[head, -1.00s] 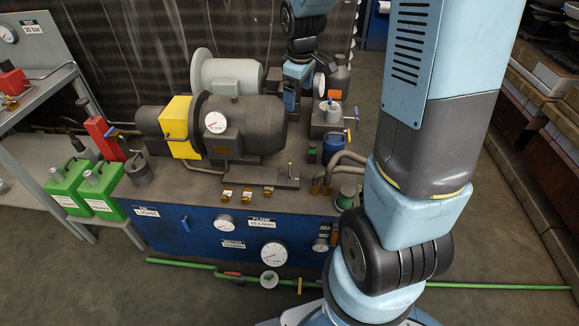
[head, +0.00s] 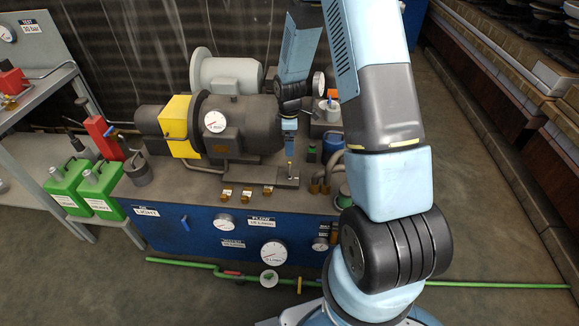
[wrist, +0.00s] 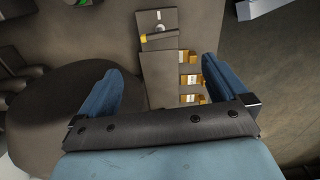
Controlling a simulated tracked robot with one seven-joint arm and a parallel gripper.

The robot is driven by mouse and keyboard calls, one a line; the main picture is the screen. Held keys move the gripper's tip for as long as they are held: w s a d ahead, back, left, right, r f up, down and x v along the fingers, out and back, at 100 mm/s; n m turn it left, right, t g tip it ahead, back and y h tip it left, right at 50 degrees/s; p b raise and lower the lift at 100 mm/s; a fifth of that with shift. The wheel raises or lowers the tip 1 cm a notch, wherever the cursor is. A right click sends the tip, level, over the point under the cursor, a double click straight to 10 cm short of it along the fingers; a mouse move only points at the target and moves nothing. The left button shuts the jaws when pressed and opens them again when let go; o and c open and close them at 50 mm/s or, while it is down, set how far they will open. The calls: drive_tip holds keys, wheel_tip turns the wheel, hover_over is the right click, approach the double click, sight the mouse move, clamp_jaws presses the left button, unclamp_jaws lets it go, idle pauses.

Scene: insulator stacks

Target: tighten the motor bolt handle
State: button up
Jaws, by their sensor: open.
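The motor bolt handle (head: 289,169) is a small upright brass-coloured piece on the dark plate (head: 287,182) at the right foot of the dark motor (head: 245,130). In the wrist view the handle (wrist: 159,37) shows as a short bar with a yellow end, on the plate above and beyond the fingertips. My gripper (head: 290,150) is just above the handle in the head view. Fingers and handle look apart; the exact height gap is hard to tell.
Several small brass blocks with labels (head: 247,195) stand along the bench front, and also show in the wrist view (wrist: 189,79). The motor body (wrist: 75,125) is close on the left there. Pipes (head: 330,170) rise to the right of the plate.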

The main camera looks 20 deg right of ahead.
sight(290, 173)
wheel_tip(290, 173, down, 13)
drive_tip(key=shift+f, duration=0.1)
idle(0.5)
drive_tip(key=shift+c, duration=0.4)
drive_tip(key=c, duration=0.9)
drive_tip(key=shift+o, duration=0.2)
